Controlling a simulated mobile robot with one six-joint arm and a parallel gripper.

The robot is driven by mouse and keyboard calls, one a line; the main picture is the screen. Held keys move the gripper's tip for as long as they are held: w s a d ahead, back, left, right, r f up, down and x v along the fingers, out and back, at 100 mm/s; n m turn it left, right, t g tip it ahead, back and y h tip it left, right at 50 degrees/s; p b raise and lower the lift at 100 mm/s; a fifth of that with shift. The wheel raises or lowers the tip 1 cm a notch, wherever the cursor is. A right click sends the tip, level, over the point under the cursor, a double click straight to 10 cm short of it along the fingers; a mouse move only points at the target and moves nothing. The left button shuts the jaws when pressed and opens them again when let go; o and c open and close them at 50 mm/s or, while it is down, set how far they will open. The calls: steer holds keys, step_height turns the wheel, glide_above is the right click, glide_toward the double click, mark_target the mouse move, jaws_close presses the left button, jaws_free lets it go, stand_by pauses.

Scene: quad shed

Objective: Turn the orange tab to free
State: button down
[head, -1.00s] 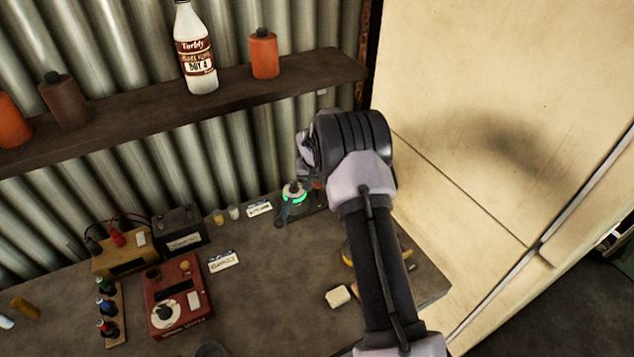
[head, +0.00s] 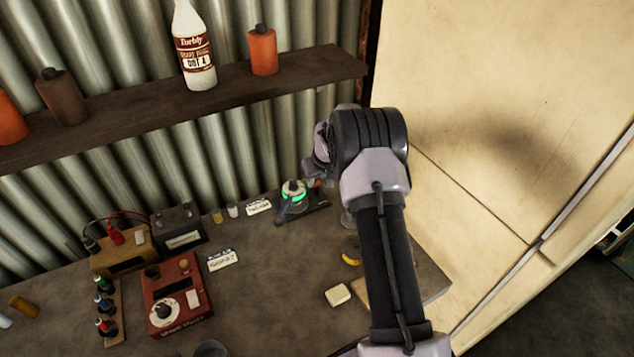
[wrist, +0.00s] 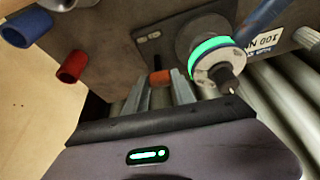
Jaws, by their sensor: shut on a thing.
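The orange tab (wrist: 160,77) shows in the wrist view between the two grey fingers of my gripper (wrist: 161,86), at the edge of a dark grey plate (wrist: 150,28). My gripper is shut on the tab. Beside it is a round fitting with a glowing green ring (wrist: 210,47) and a pale cap with a dark stem. In the head view the same green-ringed fitting (head: 292,195) sits on the bench, just left of my wrist. My wrist and forearm hide most of the gripper and the tab there.
A red tester box (head: 178,297), a battery (head: 180,230) and a tan box (head: 123,257) stand on the bench's left. A pale block (head: 338,295) lies near my forearm. A shelf (head: 240,83) with bottles runs above. A tan panel (head: 480,110) rises on the right.

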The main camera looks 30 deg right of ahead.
steer(key=shift+n+b, duration=0.45)
steer(key=shift+n, duration=0.15)
steer(key=shift+d+y, duration=0.1)
steer(key=shift+y, duration=0.2)
steer(key=c, duration=1)
jaws_free()
steer(key=shift+c, duration=0.2)
steer(key=shift+r, duration=0.15)
steer(key=p+v, duration=0.2)
steer(key=v, duration=1.5)
steer(key=shift+r, duration=0.15)
